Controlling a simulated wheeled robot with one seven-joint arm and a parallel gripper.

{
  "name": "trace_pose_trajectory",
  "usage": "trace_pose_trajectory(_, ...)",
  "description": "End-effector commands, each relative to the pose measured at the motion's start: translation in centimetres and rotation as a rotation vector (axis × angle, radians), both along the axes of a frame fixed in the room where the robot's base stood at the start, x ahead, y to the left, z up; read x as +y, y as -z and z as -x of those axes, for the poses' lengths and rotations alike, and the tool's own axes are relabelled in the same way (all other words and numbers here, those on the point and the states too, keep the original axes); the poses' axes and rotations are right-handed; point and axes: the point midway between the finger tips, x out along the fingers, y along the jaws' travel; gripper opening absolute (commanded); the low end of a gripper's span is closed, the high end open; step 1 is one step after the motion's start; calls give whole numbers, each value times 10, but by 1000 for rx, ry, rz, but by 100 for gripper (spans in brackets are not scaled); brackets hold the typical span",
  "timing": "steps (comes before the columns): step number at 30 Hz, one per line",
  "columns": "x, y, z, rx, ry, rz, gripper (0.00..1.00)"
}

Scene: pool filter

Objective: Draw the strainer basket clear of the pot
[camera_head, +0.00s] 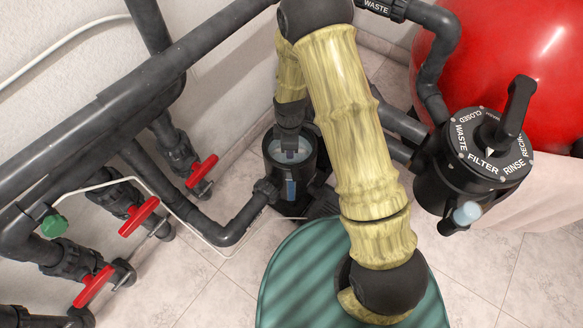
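The black strainer pot (273,165) stands on the floor at centre, with its top open. Its inside looks pale grey-blue, and a blue strip shows on its front. My gripper (290,148) points down at the mouth of the pot, with its tips at or just inside the rim. The strainer basket cannot be made out clearly; the pale area inside the pot may be part of it or water. The tips are too small and dark to show whether they are open or hold anything. My arm hides the area right of and behind the pot.
Grey pipes (110,110) with red-handled valves (138,216) run along the left and join the pot's left side. A black multiport valve (480,150) and a red filter tank (520,60) stand at the right. Tiled floor (210,290) is free at front left.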

Motion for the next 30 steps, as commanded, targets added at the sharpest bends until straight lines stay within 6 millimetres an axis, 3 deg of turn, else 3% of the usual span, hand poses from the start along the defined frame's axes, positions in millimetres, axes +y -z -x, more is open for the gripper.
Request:
trace_pose_trajectory(3, 0, 0, 0, 0, 0, 0, 25)
trace_pose_trajectory(7, 0, 0, 0, 0, 0, 0, 0)
trace_pose_trajectory(30, 0, -8, 0, 0, 0, 0, 0)
